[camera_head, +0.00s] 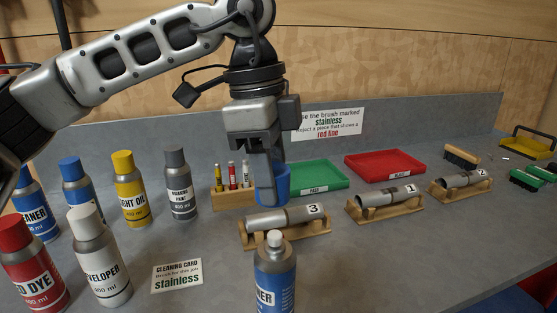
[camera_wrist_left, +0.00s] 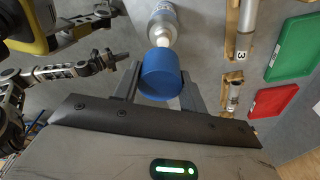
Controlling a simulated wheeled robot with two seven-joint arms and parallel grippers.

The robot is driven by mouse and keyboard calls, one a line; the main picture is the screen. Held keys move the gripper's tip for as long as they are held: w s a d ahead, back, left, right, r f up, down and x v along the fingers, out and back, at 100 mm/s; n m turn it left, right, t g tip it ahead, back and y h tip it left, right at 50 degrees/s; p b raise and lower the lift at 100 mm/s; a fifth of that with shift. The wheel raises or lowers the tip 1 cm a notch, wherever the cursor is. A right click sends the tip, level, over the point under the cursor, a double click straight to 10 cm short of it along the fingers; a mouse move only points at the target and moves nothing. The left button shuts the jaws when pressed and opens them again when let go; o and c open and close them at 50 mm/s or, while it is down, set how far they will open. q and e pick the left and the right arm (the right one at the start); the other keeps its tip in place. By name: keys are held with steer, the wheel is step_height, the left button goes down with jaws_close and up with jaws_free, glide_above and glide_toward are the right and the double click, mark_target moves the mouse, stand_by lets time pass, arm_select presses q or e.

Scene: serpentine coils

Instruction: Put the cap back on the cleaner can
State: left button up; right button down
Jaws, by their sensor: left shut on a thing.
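My left gripper (camera_head: 270,194) is shut on the blue cap (camera_head: 282,182), holding it in the air above the bench. In the left wrist view the cap (camera_wrist_left: 161,74) sits between the two fingers. The uncapped cleaner can (camera_head: 275,279) stands upright at the front, its pale nozzle bare. In the head view the cap is behind and above it, apart from it. In the left wrist view the can (camera_wrist_left: 163,22) is partly hidden behind the cap. Part of what looks like my right arm, perhaps with its gripper (camera_wrist_left: 118,58), shows small in the left wrist view.
Several cans, including a developer can (camera_head: 101,262) and a red dye can (camera_head: 32,266), stand at left. A cleaning card (camera_head: 177,275) lies left of the cleaner can. Numbered pipes on wooden cradles (camera_head: 288,240), a green tray (camera_head: 318,178) and a red tray (camera_head: 384,165) are behind it.

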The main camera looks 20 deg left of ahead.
arm_select(q)
steer(key=shift+w+d+r+n, duration=0.1)
steer(key=shift+w+r+n, duration=0.1)
steer(key=shift+n, duration=0.5)
steer(key=shift+f, duration=0.1)
steer(key=shift+s+f+b, duration=0.1)
steer(key=shift+f+b, duration=0.75)
steer(key=shift+f, duration=0.35)
steer(key=shift+f+b, duration=0.45)
steer(key=shift+f, duration=0.25)
arm_select(e)
steer(key=shift+w+a+f, duration=0.15)
steer(key=shift+a+f, duration=0.1)
steer(key=shift+f, duration=0.35)
arm_select(q)
steer(key=shift+f, duration=0.15)
arm_select(e)
steer(key=shift+f, duration=0.3)
steer(key=shift+w+r, duration=0.1)
arm_select(q)
steer(key=shift+b, duration=0.3)
